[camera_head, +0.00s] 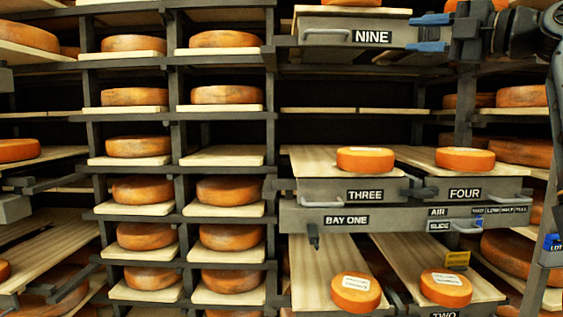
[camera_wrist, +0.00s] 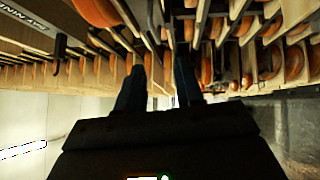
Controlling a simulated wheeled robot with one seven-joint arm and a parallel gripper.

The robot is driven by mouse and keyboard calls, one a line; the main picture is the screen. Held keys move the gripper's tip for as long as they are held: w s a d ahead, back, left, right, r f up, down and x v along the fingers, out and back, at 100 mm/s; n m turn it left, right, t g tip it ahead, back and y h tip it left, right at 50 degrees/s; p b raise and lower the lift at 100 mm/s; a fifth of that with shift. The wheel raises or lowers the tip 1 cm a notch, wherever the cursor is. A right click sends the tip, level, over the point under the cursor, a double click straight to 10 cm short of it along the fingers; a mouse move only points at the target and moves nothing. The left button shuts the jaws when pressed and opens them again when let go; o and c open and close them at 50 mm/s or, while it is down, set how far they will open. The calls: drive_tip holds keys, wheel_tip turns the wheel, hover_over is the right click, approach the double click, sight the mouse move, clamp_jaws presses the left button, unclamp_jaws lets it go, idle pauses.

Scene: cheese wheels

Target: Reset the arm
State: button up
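My gripper (camera_head: 410,33) is at the upper right in the head view, in front of the right end of the drawer front labelled NINE (camera_head: 345,36). Its two blue-tipped fingers are apart, one above the other. In the wrist view my gripper (camera_wrist: 160,62) shows two dark fingers spread with a gap, and nothing is held between them. Whether a finger touches the drawer front cannot be told.
Shelves on the left hold several orange cheese wheels (camera_head: 139,147). Boards at drawers THREE (camera_head: 365,195) and FOUR (camera_head: 465,194) each carry one wheel. Two lower boards stick out, each with a labelled wheel (camera_head: 356,292). One middle shelf board (camera_head: 224,156) is empty.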

wheel_tip(320, 180, down, 28)
drive_tip(key=w+m+t+h, duration=0.25)
drive_tip(key=m+h, duration=0.25)
drive_tip(key=m, duration=0.5)
drive_tip(key=s+f+m+h, duration=0.25)
drive_tip(key=s+f, duration=0.25)
drive_tip(key=f, duration=0.4)
drive_tip(key=s+a+f+m+h, duration=0.1)
drive_tip(key=s+f+m+h, duration=0.1)
drive_tip(key=s+f+m, duration=0.45)
drive_tip(key=s+f+h, duration=0.2)
drive_tip(key=s+f, duration=0.2)
drive_tip(key=f, duration=0.6)
drive_tip(key=s+a+f+m+g+h, duration=0.1)
drive_tip(key=s+f+m, duration=0.3)
drive_tip(key=s, duration=0.8)
drive_tip(key=s+a+f+m+h, duration=0.1)
drive_tip(key=s+f+m, duration=0.1)
drive_tip(key=s+f, duration=0.65)
drive_tip(key=s+a+r+m, duration=0.1)
drive_tip(key=s+r, duration=0.4)
drive_tip(key=s, duration=0.7)
drive_tip(key=s+a+r+m, duration=0.1)
drive_tip(key=s+r, duration=0.4)
drive_tip(key=s, duration=0.7)
drive_tip(key=shift+s+r+g, duration=0.15)
drive_tip(key=shift+s+g, duration=0.1)
drive_tip(key=shift+g, duration=0.1)
